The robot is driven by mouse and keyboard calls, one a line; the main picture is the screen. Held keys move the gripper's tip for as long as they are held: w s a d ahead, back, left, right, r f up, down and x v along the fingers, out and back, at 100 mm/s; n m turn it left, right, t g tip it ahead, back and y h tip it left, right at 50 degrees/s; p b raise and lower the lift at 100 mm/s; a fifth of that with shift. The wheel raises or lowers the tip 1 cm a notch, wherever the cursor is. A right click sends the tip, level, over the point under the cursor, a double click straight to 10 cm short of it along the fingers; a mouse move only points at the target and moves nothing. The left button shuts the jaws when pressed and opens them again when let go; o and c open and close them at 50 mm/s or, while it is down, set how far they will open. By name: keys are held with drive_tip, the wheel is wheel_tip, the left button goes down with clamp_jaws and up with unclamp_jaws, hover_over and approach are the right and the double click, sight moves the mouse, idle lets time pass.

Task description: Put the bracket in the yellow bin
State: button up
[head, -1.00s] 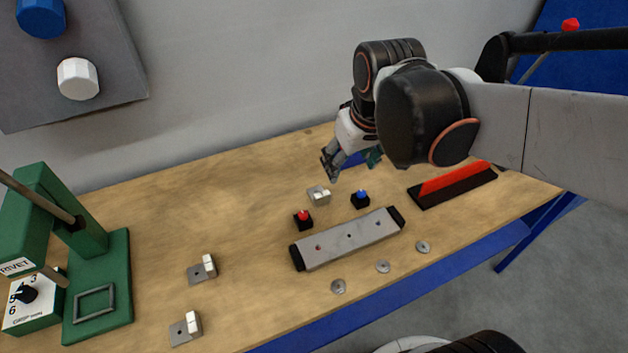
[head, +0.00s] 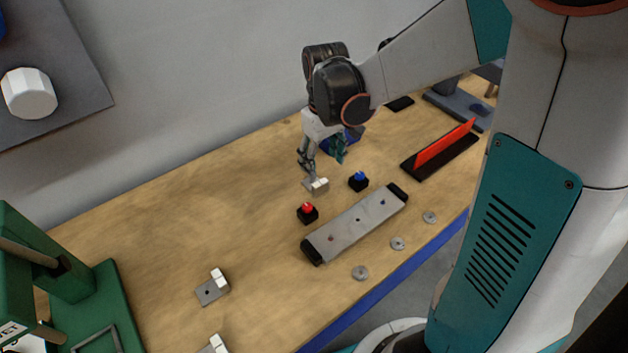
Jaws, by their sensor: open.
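Three small metal brackets with upright pale tabs show in the head view. One bracket (head: 317,186) lies in the middle of the table, just below my gripper. A second bracket (head: 212,288) and a third bracket (head: 214,345), cut off by the bottom edge, lie nearer the front left. My gripper (head: 321,162) is open, pointing down, with its fingers close above and behind the middle bracket. Whether it touches the bracket cannot be told. No yellow bin is in view.
A red button (head: 308,212) and a blue button (head: 358,181) stand near the middle bracket. A grey bar (head: 356,226) lies in front, with several washers along the table edge. A green press (head: 95,300) stands at left. A red-and-black holder (head: 440,155) lies at right.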

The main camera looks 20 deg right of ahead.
sight(320, 183)
drive_tip(key=f+b, duration=0.1)
drive_tip(key=f, duration=0.2)
drive_tip(key=f+b, duration=0.1)
drive_tip(key=f, duration=0.2)
drive_tip(key=f+b, duration=0.1)
drive_tip(key=f, duration=0.2)
drive_tip(key=shift+a+b, duration=0.25)
drive_tip(key=shift+b, duration=0.05)
drive_tip(key=c, duration=1.2)
drive_tip(key=shift+c, duration=0.2)
wheel_tip(320, 183, up, 20)
drive_tip(key=p, duration=0.7)
drive_tip(key=shift+s, duration=0.15)
